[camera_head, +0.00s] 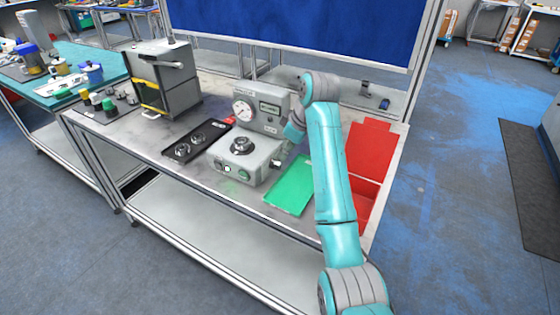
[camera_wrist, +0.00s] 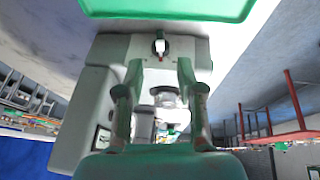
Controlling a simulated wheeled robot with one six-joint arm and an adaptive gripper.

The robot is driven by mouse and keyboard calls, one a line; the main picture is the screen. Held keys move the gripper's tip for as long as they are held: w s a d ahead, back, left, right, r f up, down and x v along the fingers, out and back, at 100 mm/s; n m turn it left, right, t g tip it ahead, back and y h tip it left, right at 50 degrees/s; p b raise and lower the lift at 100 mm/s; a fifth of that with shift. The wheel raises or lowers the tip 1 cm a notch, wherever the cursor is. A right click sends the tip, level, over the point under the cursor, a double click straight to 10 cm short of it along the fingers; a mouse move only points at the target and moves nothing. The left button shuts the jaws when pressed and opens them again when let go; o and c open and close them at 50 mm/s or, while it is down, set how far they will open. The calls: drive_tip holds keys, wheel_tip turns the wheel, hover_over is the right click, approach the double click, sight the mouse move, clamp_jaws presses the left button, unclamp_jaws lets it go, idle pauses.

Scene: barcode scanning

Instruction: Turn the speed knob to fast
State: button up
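The grey machine (camera_head: 240,160) stands on the workbench, with a round dial gauge on its upright part and a round metal fixture on its base. In the wrist view, a small dark knob (camera_wrist: 159,45) with a white and red mark sits on the machine's pale face (camera_wrist: 105,52). My gripper (camera_wrist: 160,68) is open, its two green-grey fingers on either side of the view. The knob shows beyond the fingertips, between them, and appears apart from them. In the head view, my gripper is mostly hidden by my arm at the machine's right side. I cannot read the knob's setting labels.
A green tray (camera_head: 290,188) lies right of the machine; its edge shows in the wrist view (camera_wrist: 170,8). A red bin (camera_head: 368,150) stands farther right. A black tray with round parts (camera_head: 196,142) and a grey box unit (camera_head: 165,80) are left.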

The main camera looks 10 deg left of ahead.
sight(279, 163)
drive_tip(key=x, duration=0.8)
drive_tip(key=shift+f, duration=0.2)
drive_tip(key=shift+c, duration=0.2)
clamp_jaws()
